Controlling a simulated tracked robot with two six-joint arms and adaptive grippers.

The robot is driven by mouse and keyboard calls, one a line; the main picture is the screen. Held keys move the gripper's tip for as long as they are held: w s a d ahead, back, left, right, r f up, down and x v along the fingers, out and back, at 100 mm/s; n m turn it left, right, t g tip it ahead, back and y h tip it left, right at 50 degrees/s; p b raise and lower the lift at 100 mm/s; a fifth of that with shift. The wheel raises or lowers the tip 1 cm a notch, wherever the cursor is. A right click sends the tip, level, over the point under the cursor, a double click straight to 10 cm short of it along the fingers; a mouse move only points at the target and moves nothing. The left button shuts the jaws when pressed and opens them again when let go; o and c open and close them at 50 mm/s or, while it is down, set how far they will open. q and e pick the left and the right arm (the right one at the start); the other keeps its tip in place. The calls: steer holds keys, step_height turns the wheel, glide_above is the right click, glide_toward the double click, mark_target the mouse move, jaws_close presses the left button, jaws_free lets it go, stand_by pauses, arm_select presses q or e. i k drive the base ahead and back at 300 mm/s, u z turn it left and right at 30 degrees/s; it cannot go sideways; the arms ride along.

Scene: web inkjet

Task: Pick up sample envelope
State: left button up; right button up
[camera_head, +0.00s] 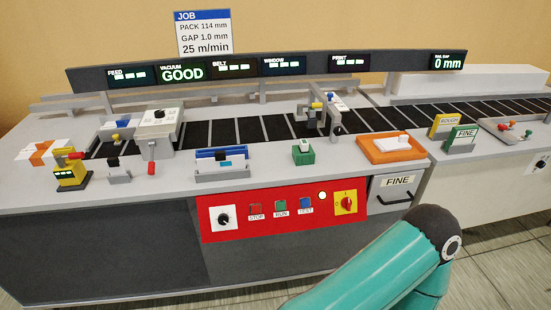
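I cannot clearly tell which thing is the sample envelope. A small white piece (390,143) lies on an orange tray (368,153) at the right of the near machine's top. Flat white and orange pieces (40,152) lie at the far left end of the machine. One of my arms, teal with a dark joint, shows at the bottom right, in front of the machine. Neither of my grippers shows, so what they hold is hidden.
The machine top carries a yellow device (72,177), a blue and white holder (222,168) and a green block (303,152). A red control panel (232,236) and a FINE drawer (398,183) are on its front. ROUGH (443,126) and FINE (462,138) blocks stand right.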

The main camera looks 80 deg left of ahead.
mark_target(222, 162)
steer(key=z, duration=1.7)
steer(key=i, duration=0.1)
steer(key=u, duration=2.9)
steer(key=i, duration=0.25)
steer(key=u, duration=2.3)
steer(key=k, duration=0.5)
steer(key=u, duration=0.35)
steer(key=i, duration=1.6)
steer(key=z, duration=0.4)
